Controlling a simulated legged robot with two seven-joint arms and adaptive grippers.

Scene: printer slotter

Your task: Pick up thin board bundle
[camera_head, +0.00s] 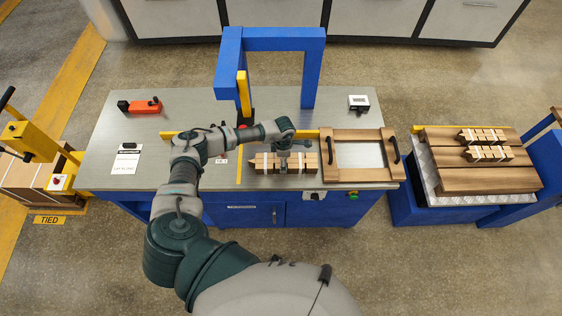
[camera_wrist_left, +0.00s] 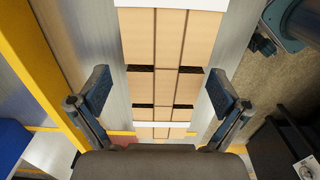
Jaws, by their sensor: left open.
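A bundle of light tan thin boards (camera_head: 262,163) with white straps lies on the grey metal worktable (camera_head: 120,110), near its front edge. In the left wrist view the gripper (camera_wrist_left: 160,92) is open, with one finger on each side of the bundle (camera_wrist_left: 141,50). The fingers appear apart from the boards. The gripper covers part of the bundle in the head view. My right gripper is not in view.
A wooden frame with black handles (camera_head: 331,175) lies right of the bundle. A blue arch (camera_head: 270,40) stands behind, with a yellow rail (camera_head: 308,134) nearer. An orange tool (camera_head: 145,106) lies at left. Two more strapped bundles (camera_head: 482,136) rest on dark boards at right.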

